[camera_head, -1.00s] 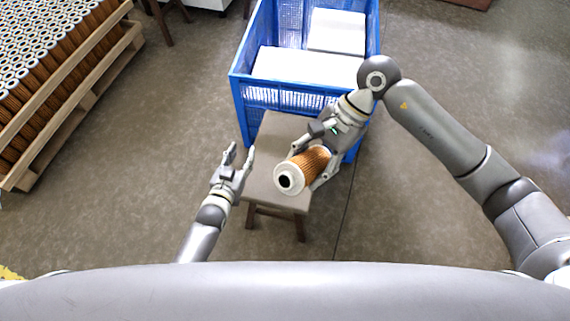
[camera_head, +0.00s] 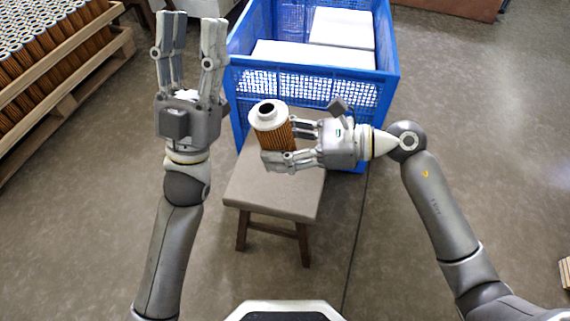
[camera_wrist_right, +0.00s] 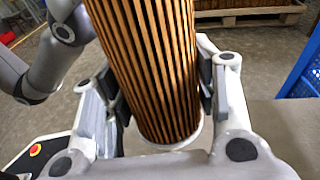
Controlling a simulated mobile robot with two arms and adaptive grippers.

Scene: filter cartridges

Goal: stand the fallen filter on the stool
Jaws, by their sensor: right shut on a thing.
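The filter (camera_head: 274,128) is a cylinder with orange-brown pleats and white end caps. It is nearly upright, its open end up, over the back part of the stool (camera_head: 270,195). My right gripper (camera_head: 278,146) is shut on it from the right side. In the right wrist view the filter (camera_wrist_right: 155,60) stands between both fingers, and its lower white cap shows. I cannot tell whether that cap touches the seat. My left gripper (camera_head: 190,45) is open and empty, raised to the left of the stool with its fingers pointing away.
A blue crate (camera_head: 310,78) with white boxes (camera_head: 340,28) stands right behind the stool. A wooden pallet (camera_head: 75,95) of many filters is at the far left.

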